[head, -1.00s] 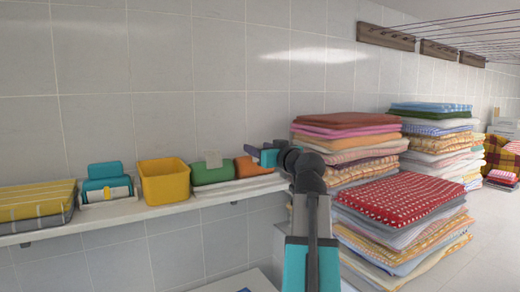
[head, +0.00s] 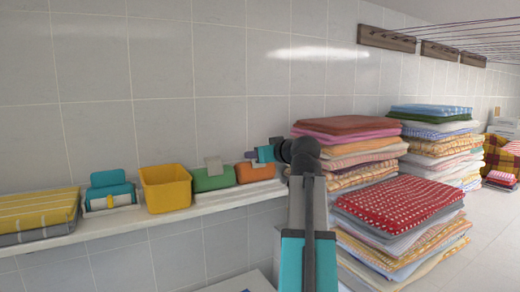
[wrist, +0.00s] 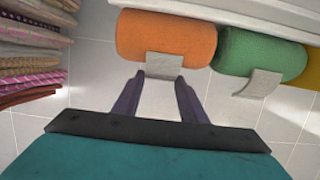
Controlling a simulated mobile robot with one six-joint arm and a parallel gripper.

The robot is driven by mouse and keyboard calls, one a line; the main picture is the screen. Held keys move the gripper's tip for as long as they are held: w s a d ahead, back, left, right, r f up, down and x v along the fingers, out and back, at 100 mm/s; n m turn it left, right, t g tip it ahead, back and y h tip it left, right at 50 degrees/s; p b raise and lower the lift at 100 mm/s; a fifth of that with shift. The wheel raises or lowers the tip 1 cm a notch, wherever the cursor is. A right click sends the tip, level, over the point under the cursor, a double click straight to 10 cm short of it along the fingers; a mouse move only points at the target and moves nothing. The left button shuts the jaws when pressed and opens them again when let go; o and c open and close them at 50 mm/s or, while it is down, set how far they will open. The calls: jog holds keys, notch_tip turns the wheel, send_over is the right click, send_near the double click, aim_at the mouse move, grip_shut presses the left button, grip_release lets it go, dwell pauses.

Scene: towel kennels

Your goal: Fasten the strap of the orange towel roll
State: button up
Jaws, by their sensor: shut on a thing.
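The orange towel roll (head: 255,174) lies at the right end of the white wall shelf. It also shows at the top of the wrist view (wrist: 165,36). Its pale grey strap (wrist: 163,62) stands out from the roll as a flap. In the head view my gripper (head: 256,154) is at the roll's top right, and the strap is mostly hidden there.
A green towel roll (head: 213,179) with its own raised strap (wrist: 258,84) lies close beside the orange one. Tall towel stacks (head: 400,208) stand right.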

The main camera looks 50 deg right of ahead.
jog(key=shift+w+d+r+g+y+p, duration=0.15)
jog(key=shift+w+g+y+p, duration=0.2)
jog(key=shift+g+p, duration=0.45)
jog(key=shift+w+f+g+p, duration=0.2)
jog(key=shift+f+g+p, duration=0.1)
jog(key=shift+g+p, duration=0.25)
jog(key=o, duration=1.1)
jog(key=shift+s, duration=0.1)
jog(key=shift+b+v, duration=2.1)
jog(key=shift+v, duration=4.75)
